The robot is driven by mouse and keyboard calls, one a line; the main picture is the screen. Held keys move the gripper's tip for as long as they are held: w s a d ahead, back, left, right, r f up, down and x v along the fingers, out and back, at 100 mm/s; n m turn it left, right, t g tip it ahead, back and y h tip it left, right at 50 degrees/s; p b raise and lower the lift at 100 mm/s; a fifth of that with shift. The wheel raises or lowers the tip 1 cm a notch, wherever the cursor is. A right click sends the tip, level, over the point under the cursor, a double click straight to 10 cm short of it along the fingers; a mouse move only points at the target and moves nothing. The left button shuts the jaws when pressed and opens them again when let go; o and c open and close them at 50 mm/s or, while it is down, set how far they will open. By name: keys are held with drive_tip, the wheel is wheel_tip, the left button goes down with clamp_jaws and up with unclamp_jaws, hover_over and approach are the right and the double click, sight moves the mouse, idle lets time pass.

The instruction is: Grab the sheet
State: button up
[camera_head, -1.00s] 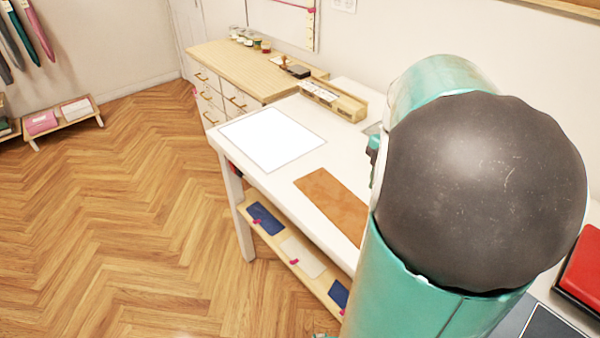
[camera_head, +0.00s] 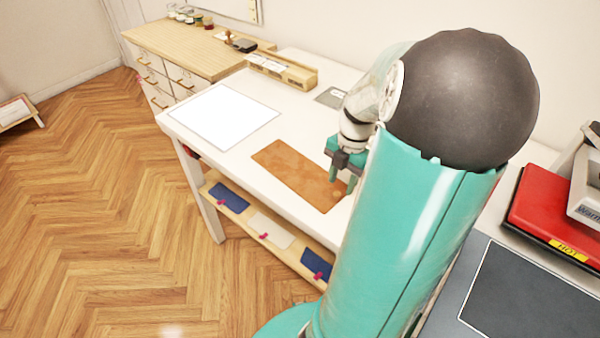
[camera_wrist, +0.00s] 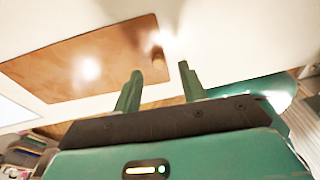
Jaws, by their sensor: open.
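A white sheet (camera_head: 223,116) with a thin grey border lies flat at the far left end of the white table (camera_head: 290,130). A brown, leather-like sheet (camera_head: 295,172) lies flat nearer, along the table's front edge. It also shows in the wrist view (camera_wrist: 90,65), with a small round tan spot at its right end. My gripper (camera_head: 342,182) is open and empty, pointing down over the right end of the brown sheet. In the wrist view its two fingers (camera_wrist: 160,72) are apart with nothing between them. I cannot tell the exact height above the table.
A wooden holder (camera_head: 282,72) stands at the table's back edge. A drawer cabinet (camera_head: 190,55) adjoins the far end. A red press marked HOT (camera_head: 550,210) is at right. A lower shelf (camera_head: 275,237) holds blue and pale pieces.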

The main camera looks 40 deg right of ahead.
sight(337, 193)
drive_tip(key=f, duration=0.3)
drive_tip(key=shift+w+a+f, duration=0.15)
drive_tip(key=shift+a+f, duration=0.15)
drive_tip(key=shift+a, duration=0.05)
drive_tip(key=shift+c, duration=0.4)
clamp_jaws()
drive_tip(key=shift+r, duration=0.1)
